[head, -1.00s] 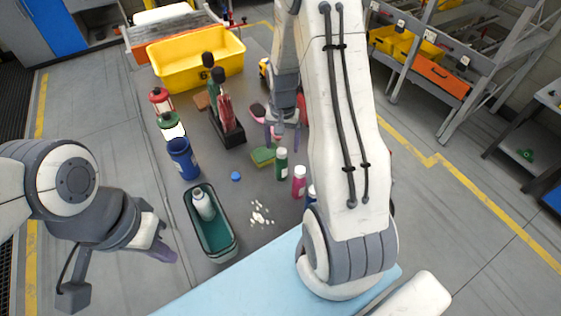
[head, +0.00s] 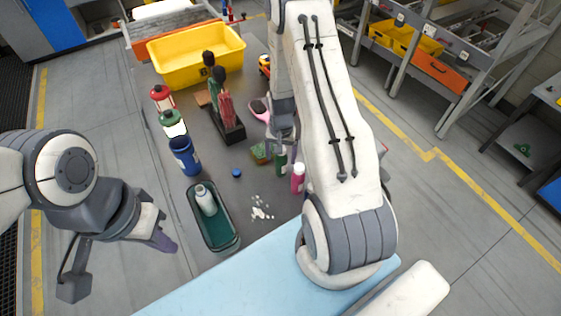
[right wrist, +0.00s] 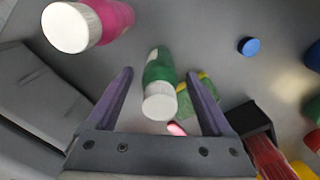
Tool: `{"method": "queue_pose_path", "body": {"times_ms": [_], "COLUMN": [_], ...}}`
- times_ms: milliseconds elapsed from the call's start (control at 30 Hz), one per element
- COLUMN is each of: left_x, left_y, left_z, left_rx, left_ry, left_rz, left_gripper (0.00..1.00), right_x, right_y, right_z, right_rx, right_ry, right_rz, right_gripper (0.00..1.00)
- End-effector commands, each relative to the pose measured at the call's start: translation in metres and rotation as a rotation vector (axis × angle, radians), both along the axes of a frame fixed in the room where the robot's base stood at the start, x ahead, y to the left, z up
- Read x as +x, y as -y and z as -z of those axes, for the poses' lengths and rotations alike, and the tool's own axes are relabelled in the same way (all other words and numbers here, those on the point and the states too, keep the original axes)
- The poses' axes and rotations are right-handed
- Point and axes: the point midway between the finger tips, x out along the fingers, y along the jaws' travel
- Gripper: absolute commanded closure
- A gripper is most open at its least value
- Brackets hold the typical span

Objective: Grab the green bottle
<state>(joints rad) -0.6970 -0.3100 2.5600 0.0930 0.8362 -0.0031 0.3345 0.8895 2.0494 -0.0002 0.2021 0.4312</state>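The green bottle (head: 281,163) with a white cap stands upright on the grey conveyor, partly hidden by my right gripper in the head view. In the right wrist view, the green bottle (right wrist: 159,68) shows between the two spread purple fingers, its white cap facing the camera. My right gripper (head: 282,148) is open at the bottle, with nothing clamped; it also shows in the right wrist view (right wrist: 160,76). I cannot tell whether a finger touches the bottle. My left gripper (head: 160,242) hangs at the left, away from the bottle; its opening is unclear.
A pink bottle (head: 298,179) stands close to the green bottle. A green and yellow sponge (head: 259,153) lies on its other side. A teal tray (head: 222,240) holds a white bottle. A blue cap (head: 237,173) and white bits (head: 261,209) lie nearby. A yellow bin (head: 190,70) stands behind.

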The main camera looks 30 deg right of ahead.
Motion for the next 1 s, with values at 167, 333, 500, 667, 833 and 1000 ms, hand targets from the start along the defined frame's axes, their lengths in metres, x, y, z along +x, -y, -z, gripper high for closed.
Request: {"method": "queue_pose_path", "body": {"times_ms": [167, 333, 500, 667, 833, 1000], "left_x": [0.000, 0.000, 0.000, 0.000, 0.000, 0.000], "left_y": [0.000, 0.000, 0.000, 0.000, 0.000, 0.000], "left_z": [0.000, 0.000, 0.001, 0.004, 0.013, 0.021], "left_rx": [0.000, 0.000, 0.000, 0.000, 0.000, 0.000], "left_ry": [0.000, 0.000, 0.000, 0.000, 0.000, 0.000], "left_rz": [0.000, 0.000, 0.000, -0.001, -0.002, -0.004], "left_gripper": [1.00, 1.00, 1.00, 1.00, 1.00, 1.00], "right_x": [0.000, 0.000, 0.000, 0.001, 0.002, 0.001], "right_y": [0.000, 0.000, 0.000, 0.000, 0.001, 0.001], "right_z": [0.000, 0.000, -0.002, -0.011, -0.034, -0.066], "right_rx": [0.000, 0.000, 0.000, -0.001, -0.002, -0.002], "right_ry": [0.000, 0.000, 0.000, 0.002, 0.006, 0.006], "right_rz": [0.000, 0.000, 0.000, 0.000, 0.000, 0.000], "right_gripper": [0.86, 1.00, 1.00, 1.00, 1.00, 1.00]}}
